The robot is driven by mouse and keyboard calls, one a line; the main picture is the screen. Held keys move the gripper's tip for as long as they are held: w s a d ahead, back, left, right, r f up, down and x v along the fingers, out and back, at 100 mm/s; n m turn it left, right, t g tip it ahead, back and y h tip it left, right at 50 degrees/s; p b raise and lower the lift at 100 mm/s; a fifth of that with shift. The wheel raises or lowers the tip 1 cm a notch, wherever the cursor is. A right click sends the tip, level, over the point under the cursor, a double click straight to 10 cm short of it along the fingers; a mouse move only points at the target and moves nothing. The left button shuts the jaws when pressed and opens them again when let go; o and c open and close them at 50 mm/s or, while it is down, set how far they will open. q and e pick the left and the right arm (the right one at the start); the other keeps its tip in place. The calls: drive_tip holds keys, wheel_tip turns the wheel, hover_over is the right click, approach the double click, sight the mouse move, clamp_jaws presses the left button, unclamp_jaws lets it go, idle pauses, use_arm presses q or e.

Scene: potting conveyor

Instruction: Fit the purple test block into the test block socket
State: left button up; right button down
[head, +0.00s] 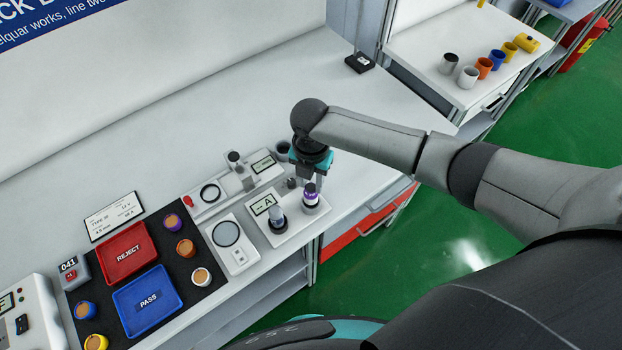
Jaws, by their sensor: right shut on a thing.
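The purple test block (311,199) is a small upright cylinder, purple and white with a dark top. My right gripper (311,185) points down from above and is shut on it. The block is over the right part of a white meter unit (292,232) with an "A" display (263,204). A dark ring shows around the block's foot; I cannot tell whether this is the test block socket or whether the block is seated in it. A grey-blue cylinder (278,218) stands in a dark round holder on the same unit. My left gripper is out of view.
Left of the unit are a white device with a round dial (227,234), a black mat (212,262) with several small pots, a red REJECT tray (148,250) and a blue PASS tray (175,294). A dark cup (283,148) stands behind my gripper.

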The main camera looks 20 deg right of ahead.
sight(311, 187)
idle(0.5)
drive_tip(key=shift+f+b, duration=1.25)
drive_tip(key=shift+f, duration=0.8)
drive_tip(key=c, duration=0.5)
unclamp_jaws()
wheel_tip(311, 187, up, 15)
drive_tip(key=shift+r+p, duration=0.15)
drive_tip(key=shift+p, duration=0.3)
drive_tip(key=shift+s+a, duration=0.1)
